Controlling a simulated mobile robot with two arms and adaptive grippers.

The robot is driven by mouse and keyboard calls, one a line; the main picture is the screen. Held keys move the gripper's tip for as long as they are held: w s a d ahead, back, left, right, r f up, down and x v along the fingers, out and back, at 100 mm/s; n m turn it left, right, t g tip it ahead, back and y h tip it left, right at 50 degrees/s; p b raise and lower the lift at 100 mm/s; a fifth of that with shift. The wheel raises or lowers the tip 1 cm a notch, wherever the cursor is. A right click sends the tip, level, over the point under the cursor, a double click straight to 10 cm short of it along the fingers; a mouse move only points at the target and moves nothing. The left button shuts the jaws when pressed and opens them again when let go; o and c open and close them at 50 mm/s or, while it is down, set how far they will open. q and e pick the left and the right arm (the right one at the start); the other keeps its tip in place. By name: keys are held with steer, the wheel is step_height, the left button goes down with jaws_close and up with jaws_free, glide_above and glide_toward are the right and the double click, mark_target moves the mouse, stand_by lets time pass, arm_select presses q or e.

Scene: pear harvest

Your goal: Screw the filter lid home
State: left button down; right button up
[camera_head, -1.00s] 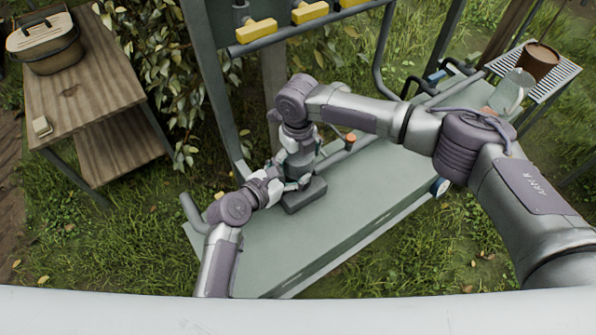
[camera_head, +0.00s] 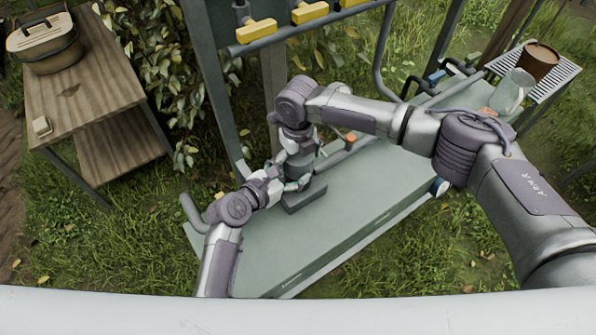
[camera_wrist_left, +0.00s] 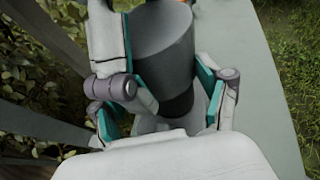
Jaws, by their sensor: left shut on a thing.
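A grey filter cylinder (camera_head: 297,163) stands upright on a dark base block (camera_head: 305,196) on the pale green bench (camera_head: 325,225). My left gripper (camera_head: 277,183) comes in from the left and is shut around its side. In the left wrist view the cylinder (camera_wrist_left: 165,42) sits between my left gripper's teal-padded fingers (camera_wrist_left: 165,95), with a darker, narrower part below. My right gripper (camera_head: 300,142) points down over the top of the cylinder. Its own wrist hides most of its fingers, and I cannot make out the lid or its seating.
A bent pipe with an orange knob (camera_head: 350,137) lies just right of the filter. Yellow-handled valves (camera_head: 310,12) hang on the rack behind. A slatted shelf (camera_head: 553,80) at the right holds a brown pot (camera_head: 537,60). A wooden table (camera_head: 88,95) with a lidded basket (camera_head: 45,45) stands left.

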steer(key=shift+r, duration=2.25)
step_height(320, 180, up, 4)
steer(key=shift+f, duration=0.2)
arm_select(q)
steer(key=shift+r, duration=0.1)
arm_select(e)
steer(key=shift+f, duration=4.05)
